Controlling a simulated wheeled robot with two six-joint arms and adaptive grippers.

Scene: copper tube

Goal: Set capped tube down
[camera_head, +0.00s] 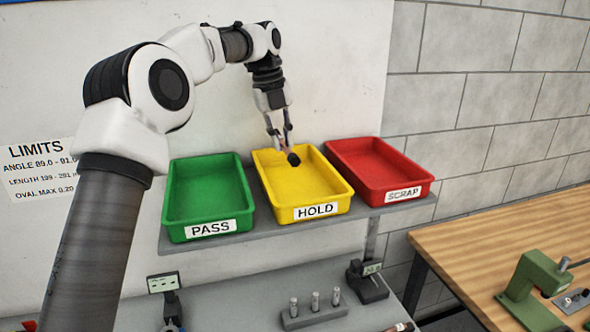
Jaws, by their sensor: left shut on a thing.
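My left gripper (280,136) hangs over the yellow HOLD tray (268,187), pointing down. It is shut on the capped tube, whose dark cap (293,159) shows just below the fingertips. A short copper-coloured part of the tube shows between the fingers; the rest is hidden. I cannot tell whether the tube touches the tray floor. The green PASS tray (205,190) stands to the left and the red SCRAP tray (375,165) to the right. No contents show in these two trays. My right gripper is not in view.
The trays stand on a grey shelf (350,214). Below it, a grey bench holds a block with several metal pegs (315,310) and small gauges with displays (163,284). A wooden table (500,240) with a green tool (530,285) stands at right. A limits sign (38,168) hangs at left.

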